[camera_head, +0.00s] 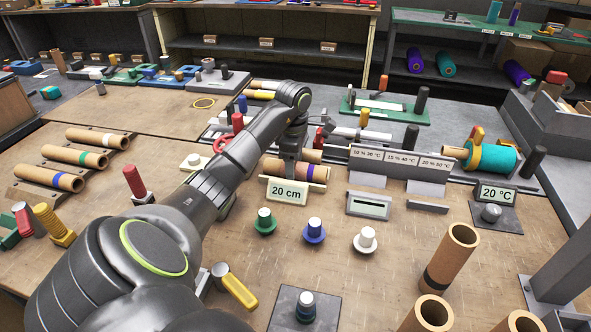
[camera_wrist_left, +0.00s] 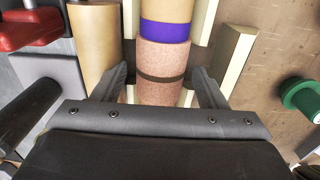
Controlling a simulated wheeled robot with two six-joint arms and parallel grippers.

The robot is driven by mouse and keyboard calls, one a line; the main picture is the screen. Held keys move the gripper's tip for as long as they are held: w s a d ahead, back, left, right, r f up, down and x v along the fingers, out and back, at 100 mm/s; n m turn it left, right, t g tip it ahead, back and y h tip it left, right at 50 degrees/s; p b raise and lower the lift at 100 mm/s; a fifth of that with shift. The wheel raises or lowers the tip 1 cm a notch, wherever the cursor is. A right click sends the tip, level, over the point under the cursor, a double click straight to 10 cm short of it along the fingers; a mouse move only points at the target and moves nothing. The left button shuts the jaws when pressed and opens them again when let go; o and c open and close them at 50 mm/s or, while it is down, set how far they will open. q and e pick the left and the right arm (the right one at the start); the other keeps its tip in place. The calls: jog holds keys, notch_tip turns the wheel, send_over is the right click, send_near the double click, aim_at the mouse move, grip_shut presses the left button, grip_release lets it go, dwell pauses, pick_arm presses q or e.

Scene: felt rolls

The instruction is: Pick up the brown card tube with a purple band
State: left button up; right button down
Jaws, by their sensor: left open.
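My left gripper (camera_head: 288,165) points down over the middle of the bench, behind the 20 cm sign. In the left wrist view the open gripper (camera_wrist_left: 160,76) has one finger on each side of a speckled pinkish-brown section with a dark band (camera_wrist_left: 161,77). A purple band (camera_wrist_left: 165,31) runs across the tube just beyond it; contact with the fingers is not clear. In the head view my arm and the sign partly hide the tube there (camera_head: 319,174). Another brown card tube with a purple band (camera_head: 50,177) lies on the left rack. My right gripper is not in view.
Tubes with green (camera_head: 75,157) and dark bands (camera_head: 98,138) share the left rack. The 20 cm sign (camera_head: 287,191) stands in front of the gripper. Green (camera_head: 264,223), blue (camera_head: 314,232) and white (camera_head: 365,241) pegs stand nearer. Upright tubes (camera_head: 452,256) stand at lower right.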

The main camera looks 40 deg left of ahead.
pick_arm(q)
notch_tip(320, 180, down, 2)
jog(key=shift+r, duration=0.1)
jog(key=c, duration=1.4)
jog(key=shift+r, duration=0.1)
notch_tip(320, 180, up, 9)
jog(key=p, duration=0.7)
jog(key=shift+p, duration=0.35)
jog(key=shift+r+p, duration=0.45)
jog(key=shift+p, duration=0.05)
